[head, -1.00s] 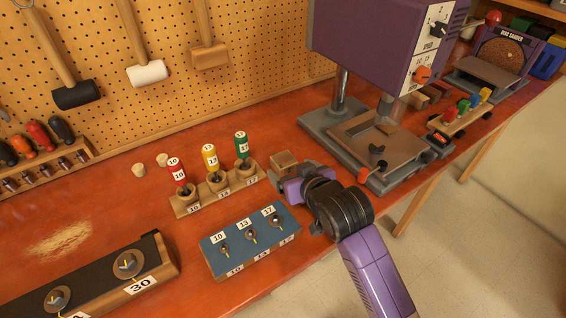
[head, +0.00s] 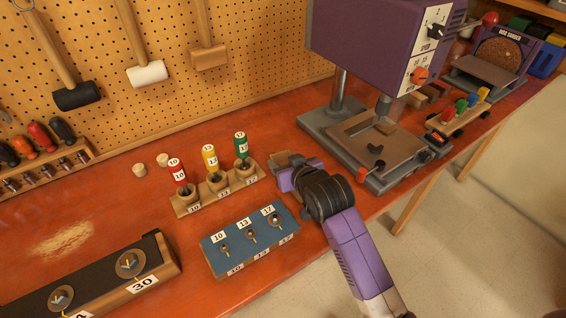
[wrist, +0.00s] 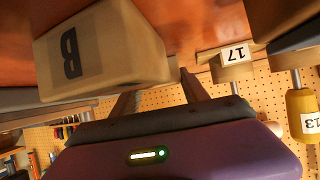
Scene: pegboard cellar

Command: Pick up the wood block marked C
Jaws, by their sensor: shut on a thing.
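A pale wood block (head: 289,157) is at the tip of my gripper (head: 282,168), on the orange bench in the head view, partly covered by the gripper. In the wrist view a wood block (wrist: 135,50) fills the upper left, and its visible face carries a dark, upside-down letter B, not C. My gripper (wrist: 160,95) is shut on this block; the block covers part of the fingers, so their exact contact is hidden. No letter C can be read in either view.
The purple drill press (head: 375,45) is to the right.

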